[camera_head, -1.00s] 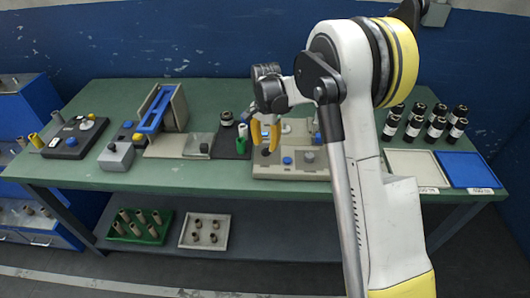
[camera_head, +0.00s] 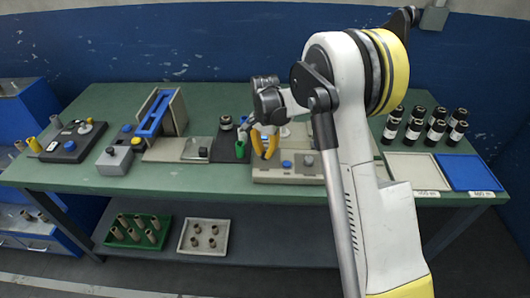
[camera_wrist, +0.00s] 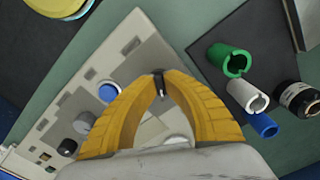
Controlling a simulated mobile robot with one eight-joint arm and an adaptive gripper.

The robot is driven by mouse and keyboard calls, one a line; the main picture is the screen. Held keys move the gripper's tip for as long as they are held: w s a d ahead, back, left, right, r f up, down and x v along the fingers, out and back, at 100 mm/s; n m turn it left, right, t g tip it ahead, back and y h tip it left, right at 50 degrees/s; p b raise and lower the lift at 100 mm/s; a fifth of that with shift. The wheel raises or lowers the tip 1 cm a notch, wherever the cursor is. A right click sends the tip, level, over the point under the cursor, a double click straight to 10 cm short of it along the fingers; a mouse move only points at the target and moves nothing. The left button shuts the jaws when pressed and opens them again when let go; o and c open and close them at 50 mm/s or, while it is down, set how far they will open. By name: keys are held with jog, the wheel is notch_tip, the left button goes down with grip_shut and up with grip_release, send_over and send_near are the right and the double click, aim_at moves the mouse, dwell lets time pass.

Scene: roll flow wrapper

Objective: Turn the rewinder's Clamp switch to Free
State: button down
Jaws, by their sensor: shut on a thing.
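The rewinder is the beige unit (camera_head: 262,172) at the middle of the green table, with a blue button (camera_head: 287,164) and a round grey knob (camera_head: 308,161) on its panel. My gripper (camera_head: 266,157) points down over its left part. In the wrist view the yellow fingers (camera_wrist: 160,82) close on a small dark, pale-edged piece, which looks like a switch lever, at the panel's edge. The fingers hide most of it, so its setting cannot be told. The blue button (camera_wrist: 108,92) and grey knob (camera_wrist: 84,122) lie left of the fingers. No switch labels are readable.
Green (camera_wrist: 229,60), white (camera_wrist: 247,97) and blue (camera_wrist: 263,125) clips stand on a dark mat beside the rewinder. Black rolls (camera_head: 413,130), a beige tray (camera_head: 415,170) and a blue tray (camera_head: 470,172) are at right. A blue-framed machine (camera_head: 154,112) stands at left.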

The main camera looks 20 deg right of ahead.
aim_at(265, 152)
jog(key=n+p, duration=0.1)
jog(key=n, duration=0.4)
jog(key=shift+n, duration=0.3)
jog(key=n, duration=0.6)
jog(key=shift+p, duration=0.3)
dwell(0.3)
jog(key=c, duration=1.5)
grip_release()
notch_tip(265, 152, up, 12)
